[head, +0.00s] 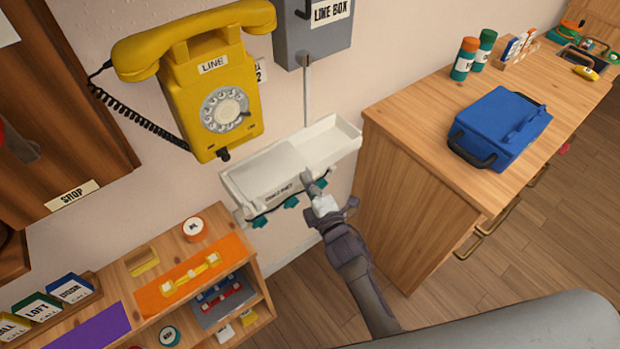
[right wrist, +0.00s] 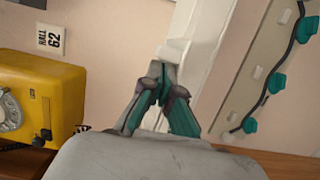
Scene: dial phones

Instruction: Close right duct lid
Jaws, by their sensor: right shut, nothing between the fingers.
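The white duct (head: 262,172) is mounted on the wall below the yellow phone. A dark cable and several teal clips (head: 291,202) run along its lower front. My right gripper (head: 316,184) is shut and empty at the right part of the duct's front edge. In the right wrist view, its fingertips (right wrist: 160,76) are together beside the white duct edge (right wrist: 181,38); I cannot tell whether they touch. The clips (right wrist: 272,84) and cable lie to the right there. My left gripper is not in view.
The yellow phone (head: 217,98) hangs above with its coiled cord, next to a grey line box (head: 309,38). A wooden cabinet (head: 399,169) with a blue case (head: 501,128) stands at right. A low wooden shelf (head: 123,287) stands at lower left.

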